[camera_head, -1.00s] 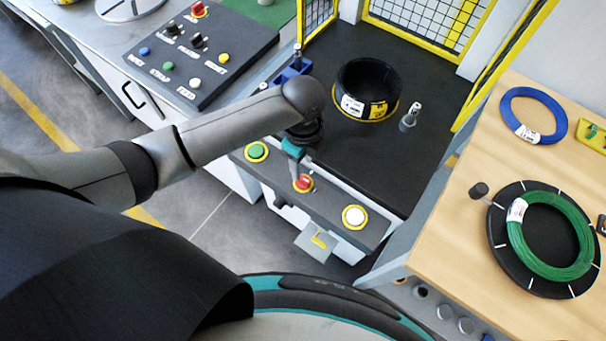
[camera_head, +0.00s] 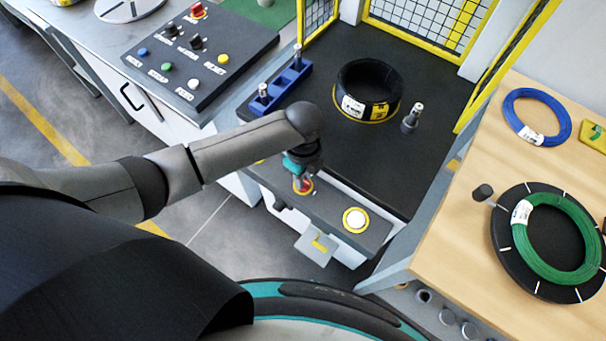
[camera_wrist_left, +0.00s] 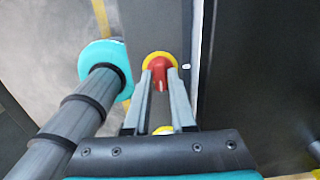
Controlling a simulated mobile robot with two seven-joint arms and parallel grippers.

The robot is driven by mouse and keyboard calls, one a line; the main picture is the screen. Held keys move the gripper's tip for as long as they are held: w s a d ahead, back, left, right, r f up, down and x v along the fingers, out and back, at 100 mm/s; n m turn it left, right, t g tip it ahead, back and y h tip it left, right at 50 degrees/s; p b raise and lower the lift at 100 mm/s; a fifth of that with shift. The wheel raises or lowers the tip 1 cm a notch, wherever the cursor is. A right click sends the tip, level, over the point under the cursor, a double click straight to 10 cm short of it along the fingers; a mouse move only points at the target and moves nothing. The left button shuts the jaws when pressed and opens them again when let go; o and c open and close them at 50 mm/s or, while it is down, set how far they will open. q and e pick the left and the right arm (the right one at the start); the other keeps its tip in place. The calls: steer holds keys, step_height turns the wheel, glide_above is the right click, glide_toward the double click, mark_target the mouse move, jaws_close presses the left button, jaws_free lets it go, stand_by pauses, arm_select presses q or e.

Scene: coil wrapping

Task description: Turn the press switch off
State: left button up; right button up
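The press switch is a red knob on a yellow ring (camera_head: 304,187), on the dark front panel (camera_head: 331,208) of the press. It also shows in the left wrist view as a red knob (camera_wrist_left: 160,72) with a ridge across it. My left gripper (camera_head: 301,177) is over the switch and partly hides it in the head view. In the left wrist view the two fingers (camera_wrist_left: 160,84) stand apart, one on each side of the ridge. I cannot tell whether they touch the knob. My right gripper is not in view.
A white button (camera_head: 355,219) is right of the switch on the same panel. My left forearm mostly hides a button at left. A black coil (camera_head: 368,90) sits on the press bed. A wooden table (camera_head: 450,255) with green and blue coils is at the right.

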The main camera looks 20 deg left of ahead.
arm_select(q)
jaws_close()
steer(key=shift+r+n+p, duration=0.15)
steer(key=shift+n+p, duration=0.65)
steer(key=shift+p, duration=0.3)
steer(key=n+p, duration=0.2)
steer(key=shift+n, duration=0.3)
steer(key=n+p, duration=0.3)
steer(key=shift+n, duration=0.3)
steer(key=n+p, duration=0.3)
steer(key=n, duration=0.2)
steer(key=n+p, duration=0.1)
steer(key=n, duration=0.4)
steer(key=shift+p, duration=0.35)
steer(key=shift+f, duration=0.2)
